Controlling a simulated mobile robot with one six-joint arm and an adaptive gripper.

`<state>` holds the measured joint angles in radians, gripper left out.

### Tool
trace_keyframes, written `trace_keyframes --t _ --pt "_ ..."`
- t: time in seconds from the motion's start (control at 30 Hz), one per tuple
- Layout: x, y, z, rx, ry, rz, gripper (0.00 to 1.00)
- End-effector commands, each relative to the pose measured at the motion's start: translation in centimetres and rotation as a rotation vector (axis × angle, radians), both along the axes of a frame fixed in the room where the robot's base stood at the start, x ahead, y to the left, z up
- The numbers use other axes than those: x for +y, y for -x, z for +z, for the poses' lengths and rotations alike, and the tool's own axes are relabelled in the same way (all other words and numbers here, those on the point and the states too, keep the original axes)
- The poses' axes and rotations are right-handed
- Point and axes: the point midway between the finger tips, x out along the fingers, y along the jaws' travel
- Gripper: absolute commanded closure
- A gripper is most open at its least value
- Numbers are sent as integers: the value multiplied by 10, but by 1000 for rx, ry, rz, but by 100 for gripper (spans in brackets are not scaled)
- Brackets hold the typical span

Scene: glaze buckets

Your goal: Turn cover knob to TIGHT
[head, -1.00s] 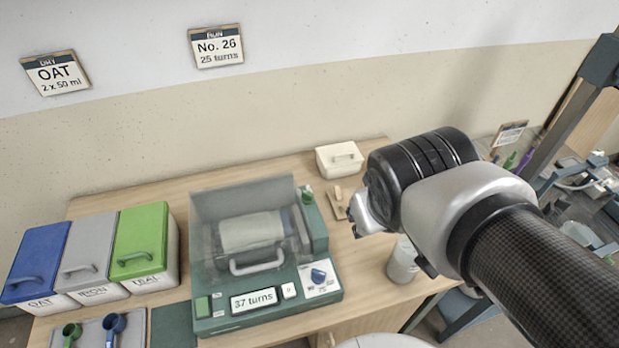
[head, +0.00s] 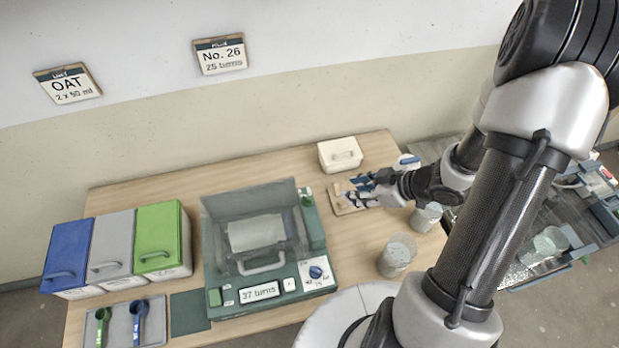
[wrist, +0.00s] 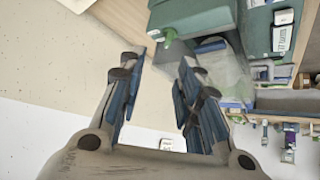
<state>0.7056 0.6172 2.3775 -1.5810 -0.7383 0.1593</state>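The cover knob (head: 316,271) is a small blue knob on a white label plate at the front right of the green machine (head: 222,310). Its pointer direction and lettering are too small to read. The clear cover (head: 225,207) is over the white drum (head: 256,232). The machine's display (head: 259,293) reads "37 turns". My gripper (head: 358,190) is to the right of the machine, above the table and apart from the knob. In the wrist view my gripper's two fingers (wrist: 158,95) are spread apart with nothing between them.
Blue, grey and green lidded bins (head: 160,235) stand at the left, with scoops on a tray (head: 153,335). A white box (head: 340,153) is at the back. Glass jars (head: 397,255) stand at the right, near my arm. A wooden board (head: 345,207) lies below my gripper.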

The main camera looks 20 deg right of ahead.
Motion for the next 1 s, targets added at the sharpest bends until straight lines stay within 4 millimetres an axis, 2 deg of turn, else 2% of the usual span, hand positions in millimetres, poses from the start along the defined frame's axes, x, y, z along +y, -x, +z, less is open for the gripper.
trace_keyframes --t 0.13,0.27,0.8,1.0 --pt "10 6 -3 2 -54 27 68" --pt "18 0 -14 1 -58 33 68" --pt "75 -57 -96 1 -55 34 68" --pt "90 -72 -116 1 -55 31 68"
